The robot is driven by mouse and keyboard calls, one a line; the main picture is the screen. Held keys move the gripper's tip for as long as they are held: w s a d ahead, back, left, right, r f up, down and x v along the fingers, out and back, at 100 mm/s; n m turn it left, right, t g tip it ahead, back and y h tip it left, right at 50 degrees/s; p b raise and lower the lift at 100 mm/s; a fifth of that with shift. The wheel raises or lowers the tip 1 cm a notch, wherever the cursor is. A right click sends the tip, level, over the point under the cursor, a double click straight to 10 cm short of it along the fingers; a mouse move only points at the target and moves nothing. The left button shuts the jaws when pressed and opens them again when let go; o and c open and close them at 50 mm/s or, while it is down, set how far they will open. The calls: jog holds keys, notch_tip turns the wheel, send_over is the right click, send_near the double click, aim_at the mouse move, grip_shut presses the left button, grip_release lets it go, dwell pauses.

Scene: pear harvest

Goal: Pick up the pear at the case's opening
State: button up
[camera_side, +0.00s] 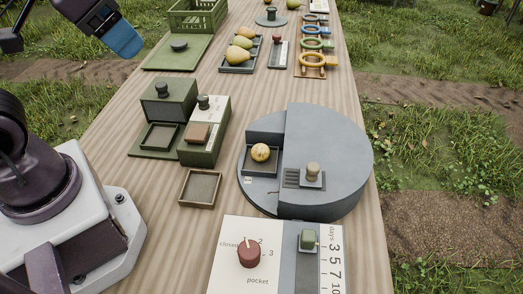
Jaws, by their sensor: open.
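A round grey case (335,140) stands on the right half of the table. At its cut-out opening on the left side, a small yellow pear (260,152) with dark marks sits in a dark square tray (247,165). My gripper (122,42) is at the top left, above the table's left edge and far from the pear. Its blue finger part shows, and it is open with nothing seen in it. Part of it is cut off by the picture's edge.
A knob (312,170) on a slider stands beside the opening. A panel with a red dial (249,253) lies in front. Green boxes (168,102) and an empty small tray (200,188) stand left. A tray of pears (238,68), coloured rings (312,60) and a green crate (198,17) are behind.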

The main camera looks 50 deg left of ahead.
jog(key=shift+c, duration=0.8)
jog(key=m+t+y, duration=0.5)
jog(key=m+t, duration=0.2)
jog(key=m, duration=2.4)
send_near(257, 153)
jog(key=x, duration=1)
jog(key=shift+w+a+f, duration=0.1)
jog(key=shift+w+f, duration=0.05)
jog(key=shift+w, duration=0.1)
